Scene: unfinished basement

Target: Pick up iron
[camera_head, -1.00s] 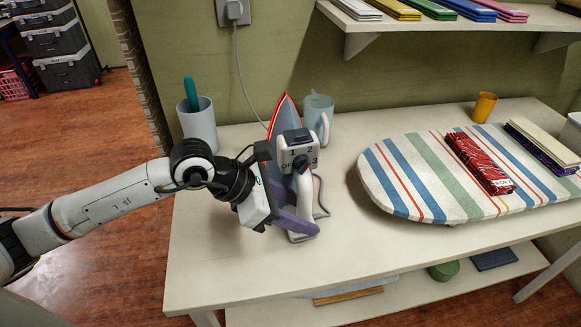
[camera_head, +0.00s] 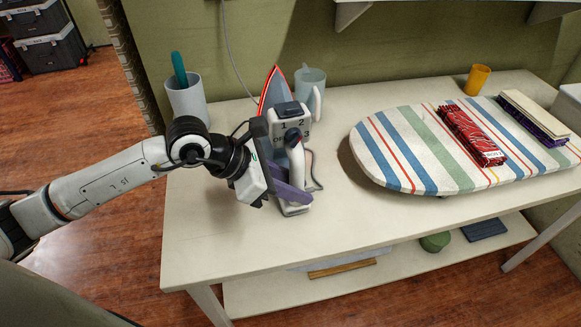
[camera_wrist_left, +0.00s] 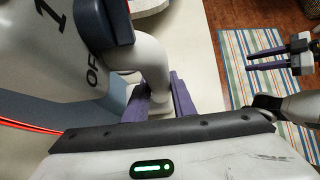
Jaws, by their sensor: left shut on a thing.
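The iron (camera_head: 291,122), grey and white with a red-edged soleplate and a numbered dial, stands upright on its heel on the white table (camera_head: 230,245). My left gripper (camera_head: 284,187) is shut on the iron's white handle from the left, its purple fingers low on the handle. In the left wrist view, the iron (camera_wrist_left: 60,45) fills the upper left and the handle passes between the left fingers (camera_wrist_left: 158,100). Whether the heel presses on the table is hard to tell. My right gripper (camera_wrist_left: 266,58) shows in the left wrist view, empty, with its fingers apart over a striped surface.
A grey cup (camera_head: 187,103) with a teal item stands behind left of the iron, and a blue-grey mug (camera_head: 310,88) close behind it. A striped ironing board (camera_head: 405,150) with folded cloth (camera_head: 470,135) lies to the right. The front of the table is clear.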

